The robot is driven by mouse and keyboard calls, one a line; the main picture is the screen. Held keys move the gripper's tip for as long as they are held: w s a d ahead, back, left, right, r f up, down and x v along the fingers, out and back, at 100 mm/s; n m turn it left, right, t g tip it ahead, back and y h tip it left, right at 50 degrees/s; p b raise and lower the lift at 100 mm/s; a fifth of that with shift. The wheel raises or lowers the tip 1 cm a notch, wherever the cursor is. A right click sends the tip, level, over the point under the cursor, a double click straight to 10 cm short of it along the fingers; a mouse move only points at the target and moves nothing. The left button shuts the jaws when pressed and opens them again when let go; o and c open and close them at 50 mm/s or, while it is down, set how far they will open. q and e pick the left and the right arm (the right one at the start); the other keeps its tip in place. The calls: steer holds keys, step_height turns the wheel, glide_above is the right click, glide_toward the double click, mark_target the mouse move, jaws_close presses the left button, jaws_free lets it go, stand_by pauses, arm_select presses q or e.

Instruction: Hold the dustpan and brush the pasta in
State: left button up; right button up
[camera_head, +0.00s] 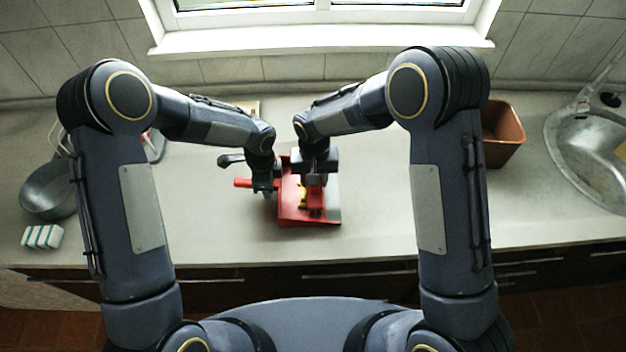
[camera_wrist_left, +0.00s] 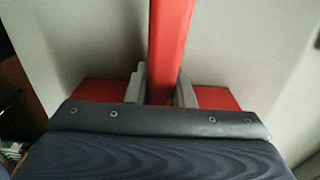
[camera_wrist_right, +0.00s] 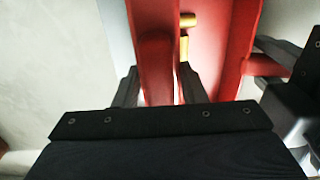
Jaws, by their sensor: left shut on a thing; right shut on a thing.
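The red dustpan (camera_head: 288,214) lies on the counter in front of me, its handle (camera_head: 242,183) pointing left. My left gripper (camera_head: 264,189) is shut on this handle, which also shows between the fingers in the left wrist view (camera_wrist_left: 171,45). My right gripper (camera_head: 314,178) is shut on the red brush, seen in the right wrist view (camera_wrist_right: 154,62), over the dustpan. Yellow pasta (camera_head: 303,196) shows beside the brush, and pieces show against the red pan in the right wrist view (camera_wrist_right: 188,20). The brush's bristles are hidden.
A brown container (camera_head: 503,135) stands at the right beside the metal sink (camera_head: 590,150). A grey pot (camera_head: 47,190) and a sponge (camera_head: 42,237) are at the left. The counter in front of the sink and between the pot and dustpan is clear.

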steer(key=shift+d+r, duration=0.25)
steer(key=shift+r, duration=0.4)
steer(key=shift+d+r, duration=0.2)
steer(key=shift+r, duration=0.5)
steer(key=shift+d+r, duration=0.25)
steer(key=shift+r, duration=0.4)
arm_select(q)
steer(key=o, duration=1)
step_height(320, 180, up, 18)
arm_select(e)
steer(key=shift+s, duration=0.1)
